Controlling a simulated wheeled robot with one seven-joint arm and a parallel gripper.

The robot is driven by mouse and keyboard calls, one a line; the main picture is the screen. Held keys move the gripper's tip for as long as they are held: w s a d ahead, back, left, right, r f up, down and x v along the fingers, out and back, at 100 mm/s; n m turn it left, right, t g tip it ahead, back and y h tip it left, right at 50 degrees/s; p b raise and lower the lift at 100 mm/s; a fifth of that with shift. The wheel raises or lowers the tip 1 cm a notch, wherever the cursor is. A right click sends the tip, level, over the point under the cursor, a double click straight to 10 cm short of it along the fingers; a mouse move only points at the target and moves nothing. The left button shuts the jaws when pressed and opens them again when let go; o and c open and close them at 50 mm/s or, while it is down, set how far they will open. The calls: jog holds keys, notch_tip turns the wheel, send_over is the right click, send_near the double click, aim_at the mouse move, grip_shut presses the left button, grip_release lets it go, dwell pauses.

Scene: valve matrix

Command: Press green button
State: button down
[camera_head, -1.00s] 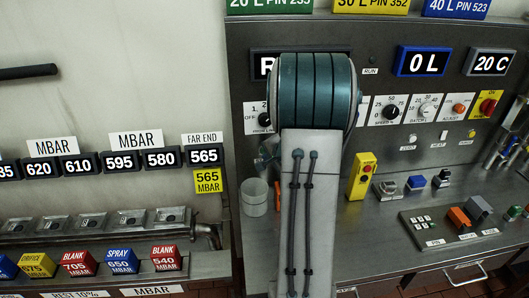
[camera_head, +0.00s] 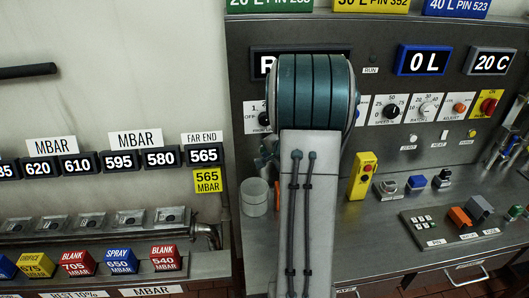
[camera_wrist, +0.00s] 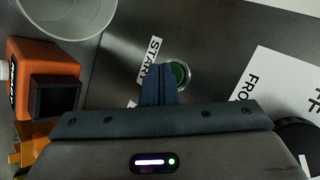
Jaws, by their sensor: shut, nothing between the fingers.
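In the wrist view the green button (camera_wrist: 180,73) sits in a round metal ring on the grey panel, beside a white START label (camera_wrist: 150,60). My gripper (camera_wrist: 160,72) is shut and empty. Its fingertips lie just left of the button and cover its left edge; I cannot tell whether they touch it. In the head view my arm hides the green button and my gripper.
An orange device (camera_wrist: 45,80) and a clear cup (camera_wrist: 68,14) are left of my gripper in the wrist view. A black knob (camera_wrist: 297,138) is at right. In the head view a yellow pendant (camera_head: 362,176) stands on the bench (camera_head: 385,235) right of my arm.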

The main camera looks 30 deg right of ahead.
jog(key=shift+w+d, duration=0.2)
jog(key=shift+w, duration=0.2)
dwell(0.5)
jog(key=shift+s+b, duration=0.1)
jog(key=shift+b, duration=0.3)
jog(key=shift+s+a+b, duration=0.4)
jog(key=shift+s+b, duration=0.1)
jog(key=shift+s, duration=0.15)
jog(key=shift+s+a+b, duration=0.35)
jog(key=shift+s+b, duration=0.1)
jog(key=shift+s, duration=0.3)
jog(key=shift+s+a+b, duration=0.4)
jog(key=shift+s+b, duration=0.1)
jog(key=shift+s, duration=0.25)
jog(key=shift+s+a+b, duration=0.35)
jog(key=shift+s+b, duration=0.1)
jog(key=shift+s, duration=0.3)
